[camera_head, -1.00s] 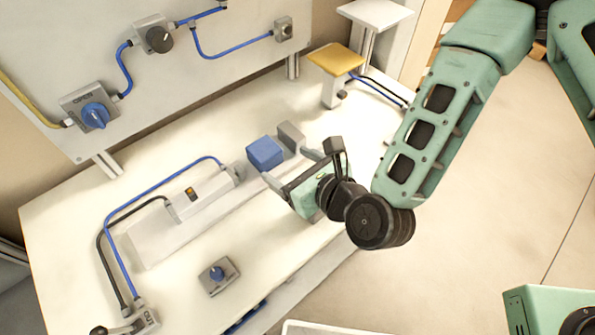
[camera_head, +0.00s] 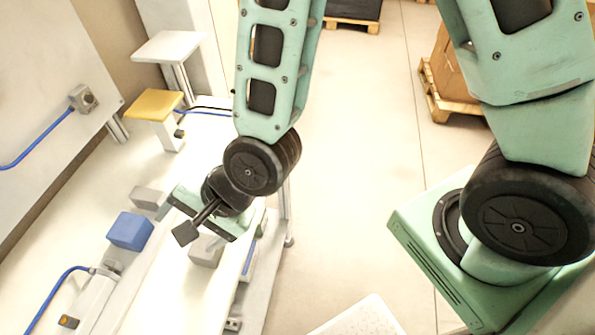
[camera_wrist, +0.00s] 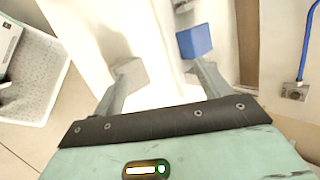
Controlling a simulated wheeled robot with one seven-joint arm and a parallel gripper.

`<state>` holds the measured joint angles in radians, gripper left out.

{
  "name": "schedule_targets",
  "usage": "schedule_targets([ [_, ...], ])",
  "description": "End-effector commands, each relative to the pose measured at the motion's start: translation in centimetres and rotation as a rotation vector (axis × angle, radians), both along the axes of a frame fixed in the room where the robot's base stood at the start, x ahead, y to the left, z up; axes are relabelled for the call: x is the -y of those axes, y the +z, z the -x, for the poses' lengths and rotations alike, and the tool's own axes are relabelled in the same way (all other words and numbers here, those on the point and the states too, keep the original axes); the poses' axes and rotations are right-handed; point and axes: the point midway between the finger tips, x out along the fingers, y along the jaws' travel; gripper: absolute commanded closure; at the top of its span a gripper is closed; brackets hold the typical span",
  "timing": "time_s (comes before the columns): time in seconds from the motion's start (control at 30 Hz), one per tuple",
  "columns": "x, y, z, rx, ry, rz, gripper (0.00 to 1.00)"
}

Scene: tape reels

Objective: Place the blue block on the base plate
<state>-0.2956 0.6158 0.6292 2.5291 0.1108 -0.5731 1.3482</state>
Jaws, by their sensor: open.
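The blue block (camera_head: 130,231) rests on the white table near the wall-side panel. It also shows in the wrist view (camera_wrist: 195,41), just past the tip of the right-hand finger. My gripper (camera_wrist: 163,72) is open, with a pale gap between its fingers. In the head view my gripper (camera_head: 178,225) is just right of the block; I cannot tell whether a finger touches it. A grey block-like shape (camera_head: 148,198) beside the blue block may be a finger pad. I cannot clearly identify the base plate; a low white slab (camera_head: 150,285) on the table may be it.
A yellow-topped stand (camera_head: 154,104) and a white-topped stand (camera_head: 168,46) are at the table's far end. A blue cable (camera_head: 50,290) runs to a white device. A socket panel (camera_head: 45,95) borders the left. Open floor (camera_head: 365,130) lies right of the table.

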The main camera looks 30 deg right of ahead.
Motion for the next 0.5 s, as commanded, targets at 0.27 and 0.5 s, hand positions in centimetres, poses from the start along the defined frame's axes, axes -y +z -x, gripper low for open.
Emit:
schedule_targets([
  [0.27,7.7,5.4,2.2,0.247,0.693,0.474,0.24],
  [0.5,14.0,10.2,5.8,0.277,1.184,0.664,0.24],
])
